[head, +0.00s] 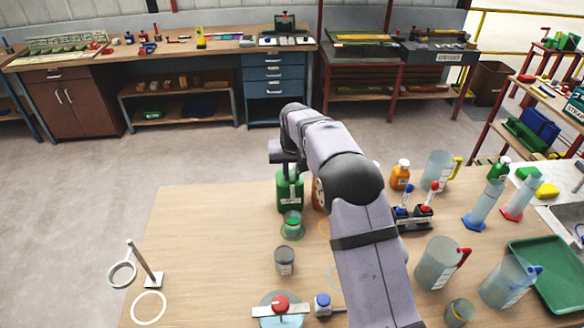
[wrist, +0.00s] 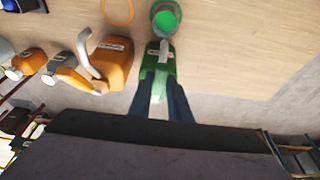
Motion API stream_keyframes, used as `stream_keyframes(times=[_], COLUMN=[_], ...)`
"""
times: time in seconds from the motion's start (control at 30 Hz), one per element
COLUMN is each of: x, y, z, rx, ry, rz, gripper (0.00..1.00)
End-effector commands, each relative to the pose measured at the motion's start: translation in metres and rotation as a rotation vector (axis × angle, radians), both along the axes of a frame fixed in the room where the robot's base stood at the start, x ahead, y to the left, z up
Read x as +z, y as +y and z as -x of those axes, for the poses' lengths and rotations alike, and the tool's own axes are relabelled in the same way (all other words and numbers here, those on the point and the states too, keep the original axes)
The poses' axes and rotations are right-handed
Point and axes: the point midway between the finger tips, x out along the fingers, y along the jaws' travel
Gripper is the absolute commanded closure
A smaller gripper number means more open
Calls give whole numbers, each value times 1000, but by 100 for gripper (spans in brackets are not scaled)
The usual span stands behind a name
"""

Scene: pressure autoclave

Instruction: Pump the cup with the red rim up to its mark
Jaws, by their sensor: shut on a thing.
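A green pump bottle (head: 290,190) stands on the near table; it also shows in the wrist view (wrist: 171,58), with a pale spout pointing toward a small clear cup (wrist: 165,18). The cup holds green liquid and stands just in front of the bottle, also in the head view (head: 292,226). I cannot make out a red rim on it, nor its mark. My gripper (wrist: 163,92) is shut on the pump top of the green bottle, from above. In the head view my arm partly hides the gripper and the bottles behind it.
An orange pump bottle (wrist: 115,68) stands close beside the green one. A grey cup (head: 284,261) stands nearer. A ring stand (head: 152,278) is at left; jugs (head: 437,265) and a green tray (head: 548,272) are at right.

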Motion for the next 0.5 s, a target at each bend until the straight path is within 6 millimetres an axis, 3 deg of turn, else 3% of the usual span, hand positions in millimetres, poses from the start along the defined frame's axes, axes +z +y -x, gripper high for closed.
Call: stream_keyframes(times=[0.07, 0.5], x=[10, 14], y=[0, 0], z=[-3, -8], rx=[0, 0], ry=[17, 107], rz=[0, -1], gripper=[100, 100])
